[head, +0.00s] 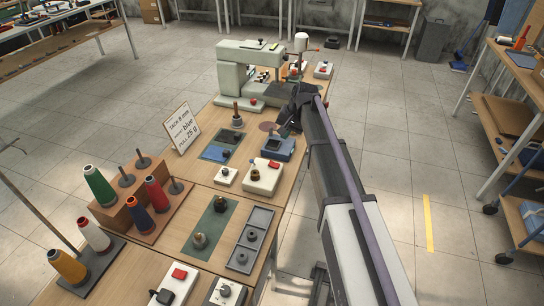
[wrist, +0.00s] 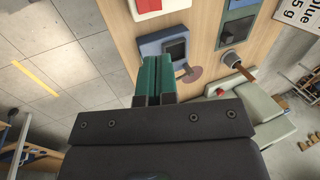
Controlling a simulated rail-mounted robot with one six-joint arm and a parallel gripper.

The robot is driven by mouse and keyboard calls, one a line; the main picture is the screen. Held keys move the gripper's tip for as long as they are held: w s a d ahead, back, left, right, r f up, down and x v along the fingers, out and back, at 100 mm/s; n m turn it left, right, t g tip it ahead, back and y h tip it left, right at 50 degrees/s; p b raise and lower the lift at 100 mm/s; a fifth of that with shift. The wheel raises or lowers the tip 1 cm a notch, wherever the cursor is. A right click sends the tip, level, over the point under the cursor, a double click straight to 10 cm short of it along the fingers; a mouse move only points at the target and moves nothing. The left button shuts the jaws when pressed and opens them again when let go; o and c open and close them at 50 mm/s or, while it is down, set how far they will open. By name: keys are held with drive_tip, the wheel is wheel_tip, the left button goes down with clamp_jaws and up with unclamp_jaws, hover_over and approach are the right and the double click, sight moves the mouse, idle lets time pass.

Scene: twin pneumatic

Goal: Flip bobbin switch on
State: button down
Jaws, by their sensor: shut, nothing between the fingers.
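No switch in view has a readable bobbin label. A cream box (head: 262,181) with a red rocker switch (head: 274,164) and a small post stands near the table's right edge. Its red part (wrist: 147,6) shows at the top edge of the wrist view; I cannot tell the rocker's position. My gripper (head: 284,132) is beyond this box, over the table edge near a blue box (head: 284,154). In the wrist view, my gripper's green fingers (wrist: 158,62) are together, empty, beside the blue box (wrist: 150,47) with a dark panel. My arm hides part of the table's right side.
A cream sewing machine (head: 236,72) stands at the far end. A sign (head: 181,127) and several thread cones, including a green one (head: 98,185), stand on the left. Another red switch (head: 179,273) and a grey tray (head: 250,240) are nearer.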

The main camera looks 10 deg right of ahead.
sight(270, 161)
drive_tip(key=shift+s+a+r+m, duration=0.1)
drive_tip(key=shift+m, duration=0.2)
drive_tip(key=b+x, duration=1.3)
drive_tip(key=x, duration=0.1)
drive_tip(key=shift+a, duration=0.1)
